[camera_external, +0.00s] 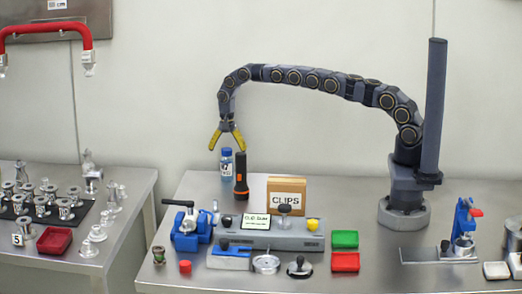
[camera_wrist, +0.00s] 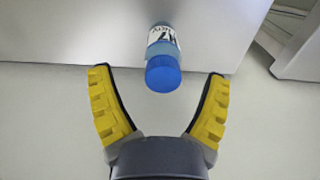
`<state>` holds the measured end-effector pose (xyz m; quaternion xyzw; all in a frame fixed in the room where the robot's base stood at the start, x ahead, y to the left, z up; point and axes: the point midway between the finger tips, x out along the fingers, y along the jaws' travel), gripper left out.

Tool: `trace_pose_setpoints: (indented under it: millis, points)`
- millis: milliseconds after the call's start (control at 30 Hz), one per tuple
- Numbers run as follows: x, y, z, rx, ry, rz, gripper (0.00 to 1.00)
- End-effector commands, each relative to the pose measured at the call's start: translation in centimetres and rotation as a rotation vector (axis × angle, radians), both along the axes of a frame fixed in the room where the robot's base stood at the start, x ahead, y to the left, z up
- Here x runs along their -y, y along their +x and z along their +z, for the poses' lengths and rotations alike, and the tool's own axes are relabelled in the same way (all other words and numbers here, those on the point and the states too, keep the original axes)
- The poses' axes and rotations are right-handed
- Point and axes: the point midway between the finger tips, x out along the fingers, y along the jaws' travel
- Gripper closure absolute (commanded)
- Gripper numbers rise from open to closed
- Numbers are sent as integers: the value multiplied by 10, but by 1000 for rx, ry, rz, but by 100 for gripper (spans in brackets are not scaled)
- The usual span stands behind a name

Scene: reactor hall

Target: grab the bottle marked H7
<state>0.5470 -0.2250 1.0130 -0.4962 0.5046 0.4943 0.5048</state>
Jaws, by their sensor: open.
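The bottle (camera_external: 227,168) has a blue cap and a white label and stands near the back left edge of the steel table. In the wrist view the bottle (camera_wrist: 163,58) shows its blue cap toward me, and its label reads "H7", partly cut by the curve. My gripper (camera_external: 227,144) has yellow fingers and hangs pointing down, just above the bottle's cap. In the wrist view my gripper (camera_wrist: 160,97) is open and empty, with the cap seen between and slightly beyond the fingertips. The fingers do not appear to touch the bottle.
A black and orange flashlight (camera_external: 241,177) stands upright close to the bottle's right. A cardboard "CLIPS" box (camera_external: 287,191) is farther right. A blue vise (camera_external: 191,228) and a grey fixture (camera_external: 290,236) stand in front. A gap separates this table from the left table (camera_external: 128,212).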

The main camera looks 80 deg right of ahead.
Motion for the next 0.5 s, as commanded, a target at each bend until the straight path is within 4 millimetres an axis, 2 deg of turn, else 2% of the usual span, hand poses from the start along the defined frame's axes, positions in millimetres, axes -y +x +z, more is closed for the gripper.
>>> trace_pose_setpoints:
  millis: [300, 500]
  points:
    - [3, 2, -42, -6, 3, 1, 22]
    - [3, 3, -44, -3, 2, 1, 22]
